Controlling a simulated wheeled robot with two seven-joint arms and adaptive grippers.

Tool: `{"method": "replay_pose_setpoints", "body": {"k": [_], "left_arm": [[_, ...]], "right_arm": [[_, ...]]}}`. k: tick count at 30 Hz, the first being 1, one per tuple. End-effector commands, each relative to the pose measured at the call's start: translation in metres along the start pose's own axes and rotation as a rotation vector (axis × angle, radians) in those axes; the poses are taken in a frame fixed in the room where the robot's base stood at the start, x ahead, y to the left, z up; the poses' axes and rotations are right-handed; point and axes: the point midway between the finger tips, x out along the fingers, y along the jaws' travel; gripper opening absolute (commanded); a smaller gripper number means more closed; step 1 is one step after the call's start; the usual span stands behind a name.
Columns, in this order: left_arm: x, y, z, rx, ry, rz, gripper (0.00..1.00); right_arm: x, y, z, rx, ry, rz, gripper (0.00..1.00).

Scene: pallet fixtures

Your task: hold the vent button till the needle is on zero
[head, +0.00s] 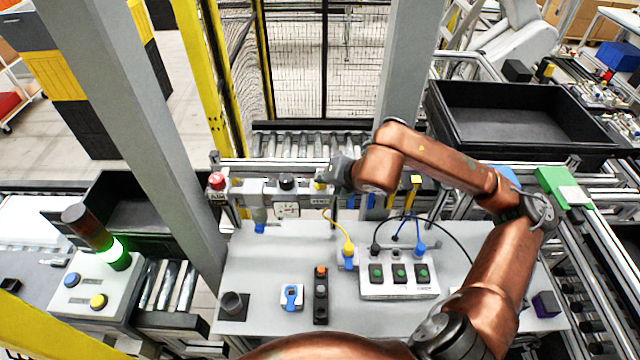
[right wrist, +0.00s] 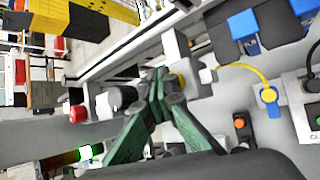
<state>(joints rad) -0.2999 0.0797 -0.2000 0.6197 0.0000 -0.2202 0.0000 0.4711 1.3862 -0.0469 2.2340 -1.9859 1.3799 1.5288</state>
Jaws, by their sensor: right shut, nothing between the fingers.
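The yellow vent button (head: 319,186) is on the grey panel rail at the back of the worktable; it also shows in the right wrist view (right wrist: 184,72). A small white gauge (head: 287,210) sits left of it, under a black knob (head: 286,182). Its needle is too small to read. My right gripper (head: 331,178) is shut and empty, its fingertips right at the button and partly covering it. In the right wrist view its green fingers (right wrist: 158,80) come together beside the yellow button. I cannot tell whether they press it. My left gripper is not in view.
A red mushroom button (head: 217,181) stands at the rail's left end. A box with several green buttons (head: 398,283) and cables is on the table. A grey post (head: 140,130) rises at left. A stack light (head: 96,235) glows green. Front-left tabletop has free room.

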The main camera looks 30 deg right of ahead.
Motion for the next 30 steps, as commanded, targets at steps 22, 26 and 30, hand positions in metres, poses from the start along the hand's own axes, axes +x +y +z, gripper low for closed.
{"method": "replay_pose_setpoints", "body": {"k": [22,26,30], "left_arm": [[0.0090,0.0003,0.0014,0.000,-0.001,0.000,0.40],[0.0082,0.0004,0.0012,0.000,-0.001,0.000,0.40],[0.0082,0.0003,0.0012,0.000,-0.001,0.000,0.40]], "right_arm": [[0.0045,-0.0036,-0.0037,0.000,0.002,-0.002,0.00],[0.0040,-0.0034,-0.0035,0.000,0.002,-0.002,0.00],[0.0041,-0.0035,-0.0037,0.000,0.003,-0.002,0.00]]}}
